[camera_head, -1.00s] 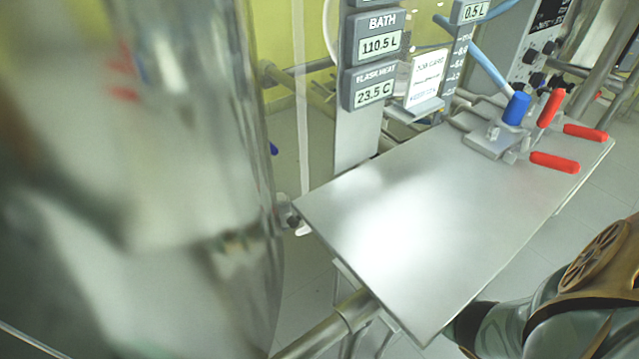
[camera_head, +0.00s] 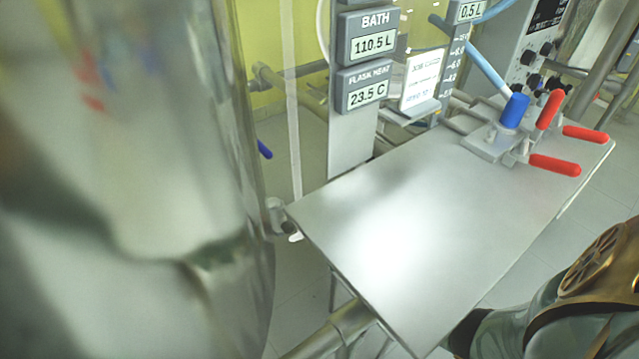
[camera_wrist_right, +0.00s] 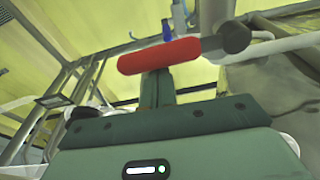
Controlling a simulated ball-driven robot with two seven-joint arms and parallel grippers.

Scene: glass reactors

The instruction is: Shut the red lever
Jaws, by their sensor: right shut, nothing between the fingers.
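In the right wrist view a red lever (camera_wrist_right: 160,55) lies crosswise just beyond my right gripper (camera_wrist_right: 157,84), with a dark round knob (camera_wrist_right: 236,38) at its right end. The gripper's fingers are shut with nothing between them. Their tips are at or just under the lever's underside; whether they touch cannot be told. In the head view several red handles sit at the plate's far right corner: one raised (camera_head: 549,109) and others lying out to the right (camera_head: 555,165). Whether one is the wrist-view lever cannot be told. My left gripper is not in view.
The bare metal plate (camera_head: 400,220) fills the middle of the head view. A blue-capped part (camera_head: 515,110) stands by the red handles. A large blurred glass vessel (camera_head: 130,190) blocks the left side. A display column (camera_head: 350,140) rises behind the plate.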

